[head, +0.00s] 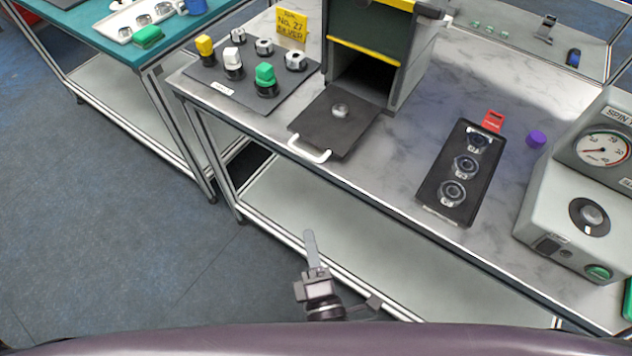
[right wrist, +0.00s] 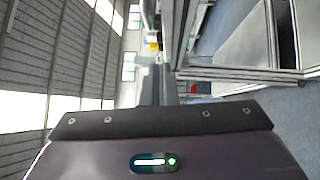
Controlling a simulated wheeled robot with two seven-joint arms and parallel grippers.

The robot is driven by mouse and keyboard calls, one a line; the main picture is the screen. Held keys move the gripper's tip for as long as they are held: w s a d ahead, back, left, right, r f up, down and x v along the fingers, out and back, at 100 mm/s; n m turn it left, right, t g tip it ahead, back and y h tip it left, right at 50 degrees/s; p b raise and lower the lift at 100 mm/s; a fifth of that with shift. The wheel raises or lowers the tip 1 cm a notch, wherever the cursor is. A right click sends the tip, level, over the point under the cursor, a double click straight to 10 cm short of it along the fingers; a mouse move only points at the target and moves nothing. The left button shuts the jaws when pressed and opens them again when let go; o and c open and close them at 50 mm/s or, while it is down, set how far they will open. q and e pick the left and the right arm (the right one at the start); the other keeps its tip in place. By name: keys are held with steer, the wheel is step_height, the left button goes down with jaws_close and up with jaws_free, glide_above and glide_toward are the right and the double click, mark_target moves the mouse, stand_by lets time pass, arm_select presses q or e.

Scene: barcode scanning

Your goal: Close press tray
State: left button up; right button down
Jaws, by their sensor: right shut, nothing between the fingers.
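The press tray (head: 325,125) is a flat dark plate with a white handle (head: 309,152) at its front. It sticks out of the open lower mouth of the grey press (head: 407,65) and reaches the table's front edge. A small round silver piece (head: 340,111) sits on the tray. My right gripper (head: 310,240) is shut and empty, in front of the table and below the tray handle in the head view, apart from it. Its fingers (right wrist: 155,85) also show in the right wrist view, pointing away from the tray. My left gripper is not in view.
A dark mat (head: 205,73) with yellow, white and green-topped pieces lies left of the press. A black holder (head: 440,190) with round parts lies right of it. A grey gauge machine (head: 560,215) stands at the far right. The floor at left is clear.

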mark_target(324, 160)
steer(key=w+r+p, duration=0.3)
steer(key=w, duration=0.9)
steer(key=shift+w+d+r, duration=0.2)
steer(key=shift+w+r, duration=0.15)
steer(key=shift+w, duration=0.05)
steer(key=w+d, duration=0.1)
steer(key=w, duration=0.1)
steer(key=w+d+p, duration=0.1)
steer(key=shift+w+d, duration=0.35)
steer(key=shift+w, duration=0.05)
steer(key=shift+s, duration=0.15)
